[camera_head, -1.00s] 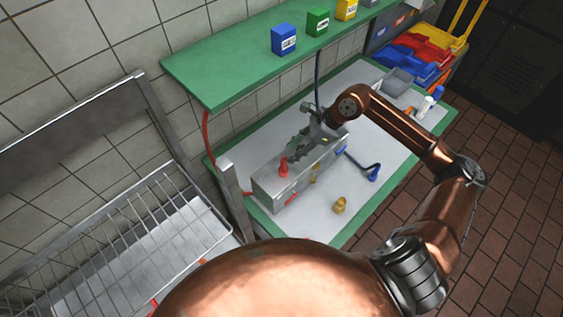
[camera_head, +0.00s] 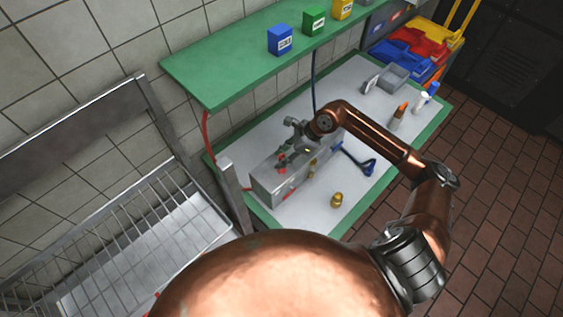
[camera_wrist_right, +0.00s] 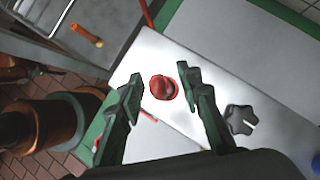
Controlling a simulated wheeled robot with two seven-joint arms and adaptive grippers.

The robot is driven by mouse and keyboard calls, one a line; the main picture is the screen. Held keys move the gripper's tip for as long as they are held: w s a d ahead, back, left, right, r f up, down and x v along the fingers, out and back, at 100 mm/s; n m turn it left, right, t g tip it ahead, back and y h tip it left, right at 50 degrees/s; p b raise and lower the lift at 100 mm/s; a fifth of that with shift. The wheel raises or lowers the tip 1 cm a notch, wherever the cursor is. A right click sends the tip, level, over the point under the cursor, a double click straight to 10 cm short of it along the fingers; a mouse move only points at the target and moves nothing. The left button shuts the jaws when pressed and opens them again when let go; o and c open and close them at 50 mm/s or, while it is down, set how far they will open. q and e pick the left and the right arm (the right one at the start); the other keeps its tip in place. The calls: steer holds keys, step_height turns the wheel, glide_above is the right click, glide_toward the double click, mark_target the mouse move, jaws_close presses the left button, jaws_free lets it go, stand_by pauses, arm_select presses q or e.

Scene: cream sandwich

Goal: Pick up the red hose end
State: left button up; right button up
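The red hose end (camera_head: 282,160) stands on top of a grey metal box (camera_head: 266,187) on the worktop, partly covered by my gripper in the head view. In the right wrist view the red end (camera_wrist_right: 162,87) is seen from above, between the two fingers. My right gripper (camera_head: 289,150) is over the left part of the box. In the wrist view the right gripper (camera_wrist_right: 158,80) is open, with a gap visible between the red end and each finger. I cannot tell how far above it the fingertips are. My left gripper is not in view.
A dark knob (camera_wrist_right: 240,119) sits on the box beside the right finger. A blue hose end (camera_head: 369,166) and a brass fitting (camera_head: 337,200) lie on the worktop (camera_head: 312,221). A green shelf (camera_head: 235,72) hangs behind. A wire rack (camera_head: 160,212) stands at left.

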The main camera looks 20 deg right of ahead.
jaws_close()
steer(key=shift+r, duration=0.15)
stand_by(0.4)
steer(key=shift+r+b, duration=0.55)
steer(key=s+d+r+b, duration=0.5)
steer(key=s+d+r, duration=0.4)
steer(key=d+r, duration=0.1)
steer(key=shift+d+r+b, duration=0.3)
steer(key=shift+r, duration=0.55)
steer(key=shift+s, duration=0.1)
